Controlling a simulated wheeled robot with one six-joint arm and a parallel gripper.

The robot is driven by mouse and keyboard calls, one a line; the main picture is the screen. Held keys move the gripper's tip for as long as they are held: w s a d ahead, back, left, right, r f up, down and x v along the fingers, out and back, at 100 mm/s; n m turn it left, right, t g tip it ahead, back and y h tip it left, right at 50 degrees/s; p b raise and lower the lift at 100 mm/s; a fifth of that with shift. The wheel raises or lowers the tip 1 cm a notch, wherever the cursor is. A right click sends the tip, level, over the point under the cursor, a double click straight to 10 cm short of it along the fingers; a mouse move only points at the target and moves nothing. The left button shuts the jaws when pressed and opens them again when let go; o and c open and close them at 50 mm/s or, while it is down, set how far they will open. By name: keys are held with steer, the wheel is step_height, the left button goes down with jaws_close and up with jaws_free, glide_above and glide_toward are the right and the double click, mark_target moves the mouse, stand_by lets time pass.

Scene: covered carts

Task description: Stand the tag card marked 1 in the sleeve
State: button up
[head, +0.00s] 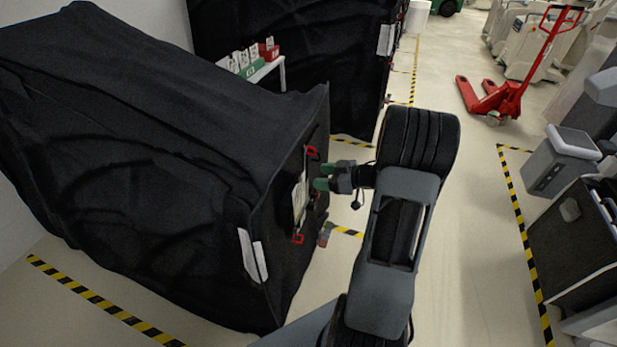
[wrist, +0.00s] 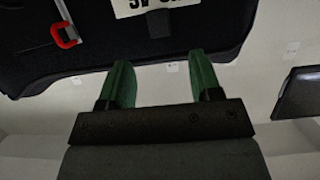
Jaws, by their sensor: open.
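My gripper (head: 321,177) is open beside the end face of the near black-covered cart (head: 130,120). In the wrist view its two green fingers (wrist: 160,78) are apart with nothing between them. A white plate with dark print (head: 299,200) is on that end face; its edge also shows at the top of the wrist view (wrist: 150,6), beyond the fingertips. Several white upright cards (head: 238,60) stand in a row at the back by a green block and a red block; their marks are too small to read. I cannot tell which piece is the sleeve.
The cards are on a white table (head: 270,72) behind the near cart. Red clips (head: 312,152) sit on the end face. A second black-covered cart (head: 300,40) stands behind. A red pallet jack (head: 500,100) is at the upper right. Floor between the striped lines is mostly clear.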

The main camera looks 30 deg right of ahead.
steer(key=shift+v, duration=2.8)
